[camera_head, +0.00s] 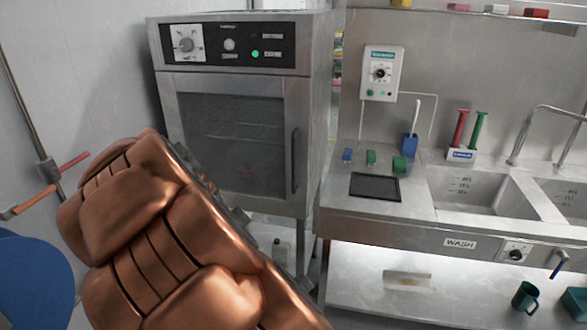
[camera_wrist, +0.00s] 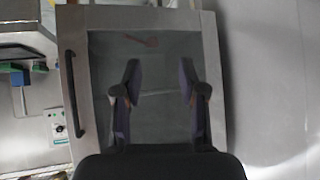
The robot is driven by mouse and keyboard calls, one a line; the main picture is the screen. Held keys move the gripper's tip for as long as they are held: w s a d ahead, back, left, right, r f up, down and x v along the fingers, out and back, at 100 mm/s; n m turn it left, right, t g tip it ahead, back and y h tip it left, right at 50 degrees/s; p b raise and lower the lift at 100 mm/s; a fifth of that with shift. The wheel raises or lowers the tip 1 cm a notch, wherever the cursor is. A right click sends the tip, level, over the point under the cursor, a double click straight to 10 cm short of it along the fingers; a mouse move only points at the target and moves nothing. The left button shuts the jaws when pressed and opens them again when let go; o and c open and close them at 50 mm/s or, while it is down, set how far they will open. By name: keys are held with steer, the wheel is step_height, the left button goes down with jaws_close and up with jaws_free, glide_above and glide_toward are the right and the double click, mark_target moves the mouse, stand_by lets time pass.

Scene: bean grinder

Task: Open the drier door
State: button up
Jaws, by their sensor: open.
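The drier (camera_head: 234,110) is a steel cabinet at the back left in the head view, with a black control panel on top. Its door (camera_head: 235,84) looks shut and has a dark glass window (camera_head: 222,140). A dark vertical handle (camera_head: 295,161) is on the door's right side. In the wrist view the picture is turned over, so the handle (camera_wrist: 73,95) shows on the left of the door (camera_wrist: 211,75). My gripper (camera_wrist: 160,75) is open and empty in front of the window, to the side of the handle and apart from it. The head view does not show its fingers.
A steel wash counter (camera_head: 335,195) with a sink (camera_head: 480,193) stands to the right of the drier. A blue object (camera_head: 32,280) and a wall rail (camera_head: 40,190) are at the left. Some floor shows between drier and counter.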

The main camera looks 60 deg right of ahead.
steer(key=s+d+m+g+h+b, duration=0.1)
steer(key=d+m+h, duration=0.15)
steer(key=d, duration=0.45)
steer(key=s+d+m+h+b, duration=0.1)
steer(key=d+h, duration=0.3)
steer(key=d, duration=0.4)
steer(key=m+g+h+b, duration=0.1)
steer(key=m+g+h, duration=0.1)
steer(key=g+h, duration=0.15)
glide_toward(292, 162)
steer(key=d, duration=0.3)
steer(key=shift+d+f+t+h, duration=0.2)
steer(key=shift+d+t+h, duration=0.15)
steer(key=shift+d, duration=0.6)
steer(key=shift+w+d+f+p, duration=0.1)
steer(key=shift+w+d+p, duration=0.2)
steer(key=shift+d, duration=0.7)
steer(key=shift+w+d+r+p, duration=0.1)
steer(key=shift+d+p, duration=0.25)
steer(key=shift+d, duration=0.6)
steer(key=shift+w+d+f+p, duration=0.1)
steer(key=shift+w+d+p, duration=0.2)
steer(key=shift+d, duration=0.7)
steer(key=shift+s, duration=0.1)
steer(key=shift+c, duration=0.2)
jaws_close()
